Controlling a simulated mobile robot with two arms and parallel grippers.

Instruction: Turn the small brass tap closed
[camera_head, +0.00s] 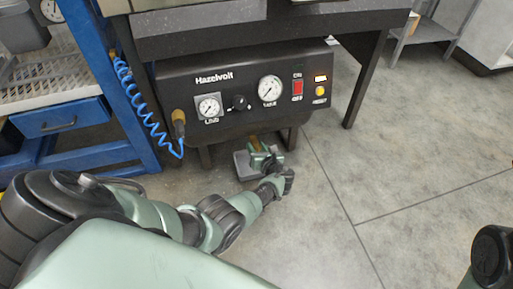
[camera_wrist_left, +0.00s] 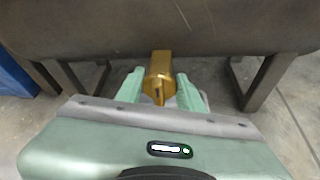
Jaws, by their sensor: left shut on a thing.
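The small brass tap (camera_wrist_left: 160,66) hangs under the dark rounded tank body in the left wrist view. My left gripper (camera_wrist_left: 158,86) has one pale green finger on each side of the tap and is shut on it. A narrow brass part of the tap points down between the fingers. In the head view my left gripper (camera_head: 264,156) is low under the Hazelvolt unit, and the tap is mostly hidden there. I cannot tell how far the tap is turned. My right gripper is not in view.
The black Hazelvolt panel (camera_head: 222,130) carries gauges, a knob and a red switch. A coiled blue hose (camera_head: 143,97) hangs left of it, near the blue rack (camera_head: 104,75). Metal legs (camera_wrist_left: 255,82) flank the tap. Floor (camera_head: 400,170) to the right is clear.

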